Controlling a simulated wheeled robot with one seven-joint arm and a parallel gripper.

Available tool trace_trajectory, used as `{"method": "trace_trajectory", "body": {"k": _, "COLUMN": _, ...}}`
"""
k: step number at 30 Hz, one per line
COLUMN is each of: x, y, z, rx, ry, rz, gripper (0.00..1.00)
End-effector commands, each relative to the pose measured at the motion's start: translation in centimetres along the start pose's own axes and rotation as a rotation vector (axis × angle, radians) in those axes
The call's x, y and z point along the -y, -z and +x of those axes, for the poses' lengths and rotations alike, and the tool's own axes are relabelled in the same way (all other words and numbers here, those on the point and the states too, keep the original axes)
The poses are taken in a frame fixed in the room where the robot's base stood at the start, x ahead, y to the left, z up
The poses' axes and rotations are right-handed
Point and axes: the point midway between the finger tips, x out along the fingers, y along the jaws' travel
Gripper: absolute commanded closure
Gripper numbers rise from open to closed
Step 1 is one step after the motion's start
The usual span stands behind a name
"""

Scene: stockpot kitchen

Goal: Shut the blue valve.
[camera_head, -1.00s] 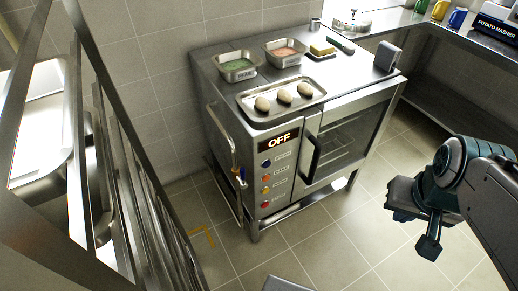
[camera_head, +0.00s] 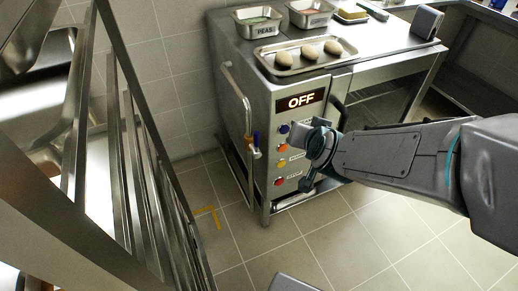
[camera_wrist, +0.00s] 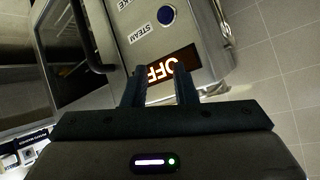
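The blue valve (camera_head: 256,138) is a small blue lever with brass fittings on the metal pipe (camera_head: 236,105) along the oven's left side. The lever looks upright, in line with the pipe. My gripper (camera_head: 305,155) is in front of the oven's control panel, to the right of the valve and apart from it. In the wrist view my gripper (camera_wrist: 160,72) has its two fingers spread with nothing held between them. They point toward the OFF display (camera_wrist: 172,66). I cannot make out the valve in the wrist view.
The steel oven (camera_head: 225,40) carries a tray (camera_head: 275,69) of several pale rolls and food pans on top. Its panel has coloured buttons, including a round blue one (camera_wrist: 166,15). A metal rack (camera_head: 130,150) stands close on the left. Tiled floor (camera_head: 330,245) is clear in front.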

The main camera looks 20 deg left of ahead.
Motion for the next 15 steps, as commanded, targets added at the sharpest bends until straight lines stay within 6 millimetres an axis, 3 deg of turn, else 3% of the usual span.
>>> {"method": "trace_trajectory", "body": {"k": 1, "x": 1.1, "y": -2.4, "z": 2.1, "rx": -0.032, "ry": 0.008, "rz": -0.016, "gripper": 0.75}}
{"method": "trace_trajectory", "body": {"k": 6, "x": 4.3, "y": -6.3, "z": 5.6, "rx": -0.186, "ry": -0.01, "rz": -0.052, "gripper": 0.75}}
{"method": "trace_trajectory", "body": {"k": 10, "x": 6.4, "y": -9.7, "z": 7.2, "rx": -0.31, "ry": -0.043, "rz": -0.095, "gripper": 0.75}}
{"method": "trace_trajectory", "body": {"k": 15, "x": 8.5, "y": -14.0, "z": 7.6, "rx": -0.47, "ry": -0.096, "rz": -0.165, "gripper": 0.75}}
